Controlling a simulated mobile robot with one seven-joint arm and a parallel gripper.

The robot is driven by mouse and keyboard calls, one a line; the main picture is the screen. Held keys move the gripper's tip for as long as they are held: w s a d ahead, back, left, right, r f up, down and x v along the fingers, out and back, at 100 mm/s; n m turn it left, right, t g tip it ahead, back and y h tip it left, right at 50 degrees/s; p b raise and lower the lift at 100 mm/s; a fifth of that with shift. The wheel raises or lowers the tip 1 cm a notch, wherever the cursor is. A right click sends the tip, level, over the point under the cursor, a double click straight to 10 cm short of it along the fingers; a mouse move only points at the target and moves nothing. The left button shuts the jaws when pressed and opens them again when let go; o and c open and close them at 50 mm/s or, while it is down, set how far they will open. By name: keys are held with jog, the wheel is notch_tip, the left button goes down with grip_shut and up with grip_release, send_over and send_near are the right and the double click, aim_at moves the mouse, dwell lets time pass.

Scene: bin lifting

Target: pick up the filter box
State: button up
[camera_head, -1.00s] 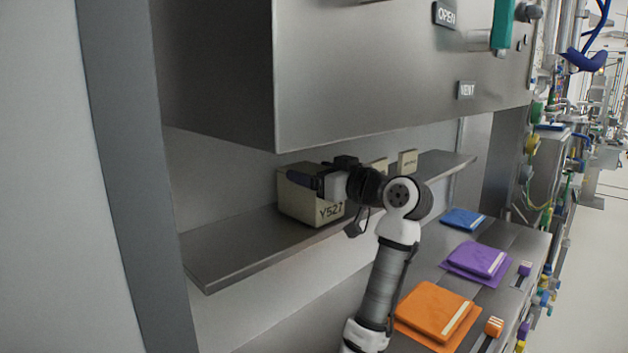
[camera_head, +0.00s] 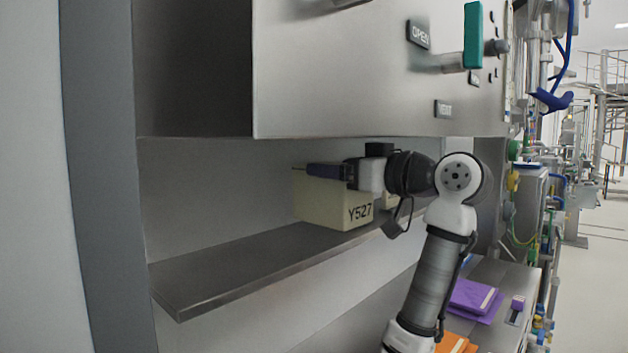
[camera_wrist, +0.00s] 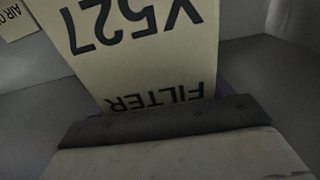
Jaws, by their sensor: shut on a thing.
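The filter box (camera_head: 338,207) is a beige box marked Y527 in the head view, at the shelf under the steel cabinet. Its face with "FILTER" and "Y527" fills the upper middle of the wrist view (camera_wrist: 145,60), upside down. My gripper (camera_head: 325,171) is at the top of the box, its dark finger lying along the upper edge, and it is shut on the box. The far finger is hidden. The box looks upright; I cannot tell whether its base touches the shelf.
The steel shelf (camera_head: 230,268) is bare to the left of the box. The cabinet (camera_head: 370,75) hangs close above my gripper. Another labelled beige box (camera_wrist: 14,18) shows at the wrist view's upper left. Purple (camera_head: 473,297) and orange (camera_head: 452,343) packets lie on the lower counter.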

jog(key=b+v, duration=0.2)
jog(key=v, duration=0.8)
